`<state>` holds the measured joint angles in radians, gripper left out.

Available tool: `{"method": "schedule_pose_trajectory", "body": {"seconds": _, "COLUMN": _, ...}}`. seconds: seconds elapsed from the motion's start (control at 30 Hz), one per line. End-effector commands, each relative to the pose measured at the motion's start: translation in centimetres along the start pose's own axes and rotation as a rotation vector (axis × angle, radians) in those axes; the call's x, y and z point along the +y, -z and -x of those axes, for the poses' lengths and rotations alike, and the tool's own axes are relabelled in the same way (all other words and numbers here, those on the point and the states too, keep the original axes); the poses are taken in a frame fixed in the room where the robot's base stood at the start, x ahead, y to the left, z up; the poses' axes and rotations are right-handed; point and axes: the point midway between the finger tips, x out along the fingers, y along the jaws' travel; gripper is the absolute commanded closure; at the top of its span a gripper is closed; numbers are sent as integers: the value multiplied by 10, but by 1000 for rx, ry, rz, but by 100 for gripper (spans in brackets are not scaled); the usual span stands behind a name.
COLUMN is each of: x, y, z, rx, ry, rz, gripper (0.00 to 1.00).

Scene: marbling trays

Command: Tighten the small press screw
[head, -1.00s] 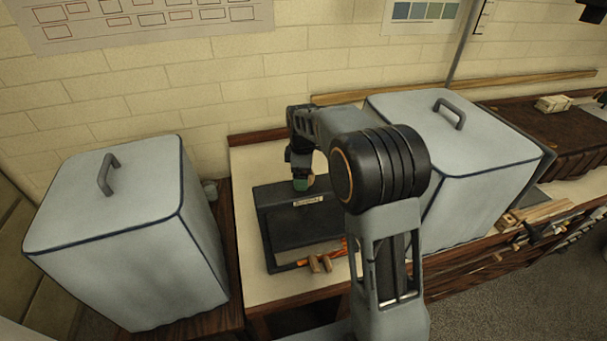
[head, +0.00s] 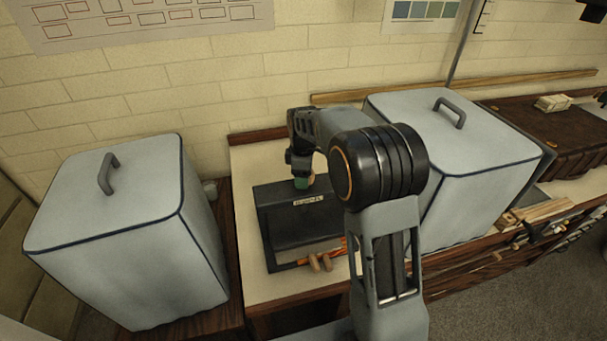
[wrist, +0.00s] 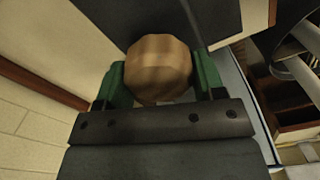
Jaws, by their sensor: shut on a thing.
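The small press (head: 293,222) is a dark frame with a pale label on its top bar, standing on the cream worktop. Its screw knob (wrist: 159,69) is a faceted wooden knob that fills the gap between my green fingertips in the wrist view. My gripper (head: 303,182) is above the top bar of the press in the head view, pointing down. It is shut on the knob, with one finger on each side. The screw's shaft under the knob is hidden.
Two grey covered boxes with handles flank the press, one at left (head: 120,230) and one at right (head: 470,160). Wooden-handled tools (head: 322,262) lie at the foot of the press. A brick wall (head: 200,80) is close behind.

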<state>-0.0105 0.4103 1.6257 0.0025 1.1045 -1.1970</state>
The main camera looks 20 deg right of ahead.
Motion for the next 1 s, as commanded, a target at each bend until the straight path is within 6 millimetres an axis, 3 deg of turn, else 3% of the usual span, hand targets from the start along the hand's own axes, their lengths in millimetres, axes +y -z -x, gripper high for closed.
{"method": "schedule_pose_trajectory", "body": {"seconds": 0.37, "x": 1, "y": 0, "z": 0, "rx": -3, "ry": -3, "rz": -102, "gripper": 61}}
{"method": "schedule_pose_trajectory", "body": {"seconds": 1.0, "x": 3, "y": 0, "z": 1, "rx": -3, "ry": -5, "rz": -685, "gripper": 61}}
